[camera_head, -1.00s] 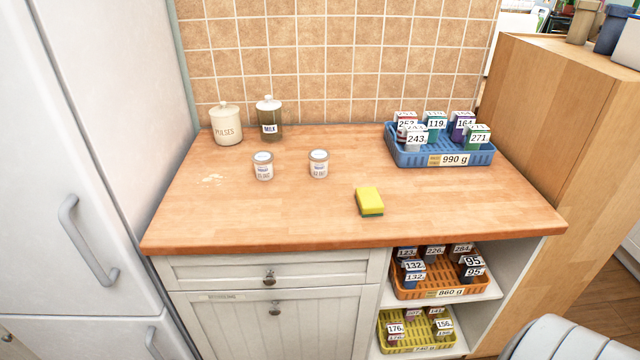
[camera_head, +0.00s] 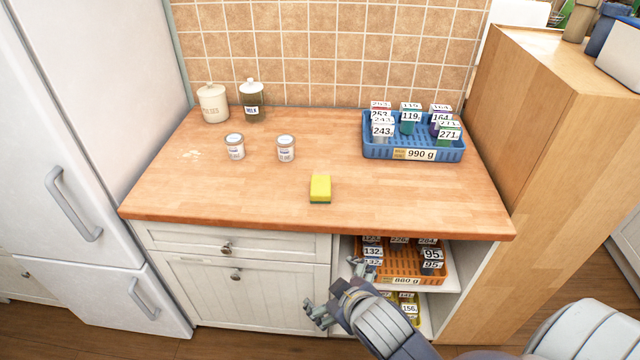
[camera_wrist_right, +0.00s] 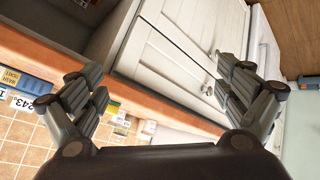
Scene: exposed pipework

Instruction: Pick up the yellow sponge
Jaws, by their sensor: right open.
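The yellow sponge (camera_head: 320,187) with a green underside lies flat near the front edge of the wooden counter (camera_head: 190,190), about mid-width. My right gripper (camera_head: 332,290) is in front of the cabinet, below the counter's level and apart from the sponge. In the right wrist view my right gripper (camera_wrist_right: 165,95) has its fingers spread wide with nothing between them. My left gripper is not in any view.
A blue basket (camera_head: 413,150) of labelled boxes stands at the counter's back right. Two small white jars (camera_head: 286,148) and two canisters (camera_head: 252,100) stand at the left. Orange basket (camera_head: 400,262) sits on the shelf below. A tall wooden cabinet (camera_head: 560,150) bounds the right.

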